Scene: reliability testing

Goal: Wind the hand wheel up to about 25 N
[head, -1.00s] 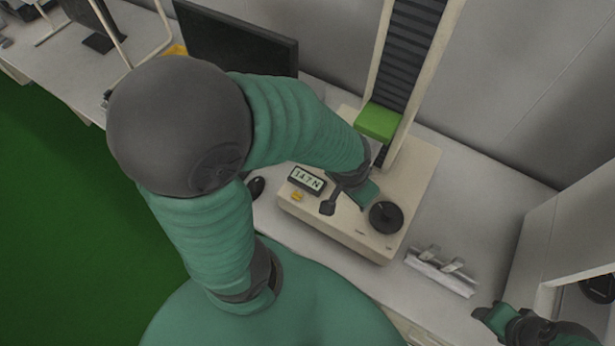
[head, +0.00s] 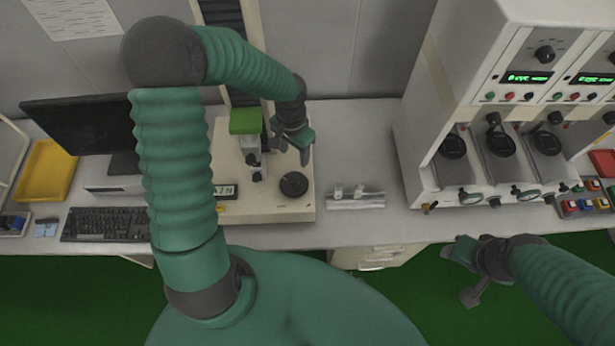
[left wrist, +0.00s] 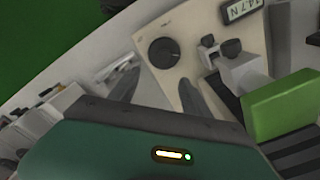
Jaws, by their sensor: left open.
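The black hand wheel (head: 293,184) lies on the front right of the cream tester base (head: 265,210). It also shows in the left wrist view (left wrist: 163,52), uncovered. The display (left wrist: 242,8) reads 14.7 N there; in the head view my left arm hides part of it (head: 226,191). My left gripper (head: 292,147) is open and empty, above and behind the wheel and apart from it. My right gripper (head: 456,272) looks open and empty, in front of the bench at the right. A green block (head: 245,121) sits on the tester's column above a clamp (head: 254,155).
A metal bracket (head: 355,199) lies on the bench right of the tester. A tall instrument rack (head: 420,150) stands farther right. A monitor (head: 80,125), keyboard (head: 104,224) and yellow tray (head: 46,171) are at the left.

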